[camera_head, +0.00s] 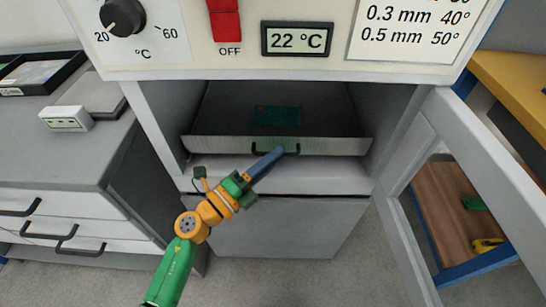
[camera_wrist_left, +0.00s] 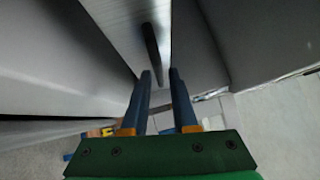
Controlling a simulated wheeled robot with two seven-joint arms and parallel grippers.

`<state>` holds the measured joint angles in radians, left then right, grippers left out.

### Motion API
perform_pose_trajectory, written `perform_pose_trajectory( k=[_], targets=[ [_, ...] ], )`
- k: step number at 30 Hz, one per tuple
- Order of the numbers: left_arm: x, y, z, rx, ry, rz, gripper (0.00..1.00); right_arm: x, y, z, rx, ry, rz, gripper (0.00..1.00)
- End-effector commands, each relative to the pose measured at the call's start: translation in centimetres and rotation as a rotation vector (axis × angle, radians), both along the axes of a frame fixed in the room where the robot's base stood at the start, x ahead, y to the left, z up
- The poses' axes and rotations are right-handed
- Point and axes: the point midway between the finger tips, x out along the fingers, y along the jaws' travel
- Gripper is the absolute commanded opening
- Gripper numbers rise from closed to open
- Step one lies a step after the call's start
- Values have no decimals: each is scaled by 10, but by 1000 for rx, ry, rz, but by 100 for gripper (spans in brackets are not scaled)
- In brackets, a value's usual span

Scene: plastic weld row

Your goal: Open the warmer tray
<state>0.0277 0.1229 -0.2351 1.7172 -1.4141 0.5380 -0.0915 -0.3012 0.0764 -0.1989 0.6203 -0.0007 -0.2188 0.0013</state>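The warmer tray (camera_head: 215,145) is a grey metal tray inside the open warmer cavity, with a dark bar handle (camera_head: 259,150) on its front. My left gripper (camera_head: 278,151) reaches in from the lower left, with its blue fingertips at the right part of the handle. In the left wrist view, the two fingers (camera_wrist_left: 161,72) are apart. The dark handle (camera_wrist_left: 151,45) runs down to the gap between their tips, nearer the left finger. I cannot tell whether they touch it. My right gripper is not in view.
The warmer door (camera_head: 455,160) stands open at the right. A green flat piece (camera_head: 276,116) lies in the tray. A drawer cabinet (camera_head: 60,160) stands at the left, with a small scale (camera_head: 66,119) on top. The display (camera_head: 297,39) reads 22 °C.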

Motion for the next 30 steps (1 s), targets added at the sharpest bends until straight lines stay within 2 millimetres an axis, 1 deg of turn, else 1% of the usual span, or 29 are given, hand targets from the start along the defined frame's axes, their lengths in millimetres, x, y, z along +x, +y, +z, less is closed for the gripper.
perform_pose_trajectory(
  k=[1,2,3,17,30],
  targets=[
    [0,0,0,0,0,0,10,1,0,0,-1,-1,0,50],
    [0,0,0,0,0,0,2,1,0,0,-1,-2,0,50],
    [0,0,0,0,0,0,0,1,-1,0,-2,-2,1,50],
    [0,0,0,0,0,1,0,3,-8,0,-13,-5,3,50],
    [0,1,0,0,0,1,0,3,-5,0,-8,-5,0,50]
  ],
)
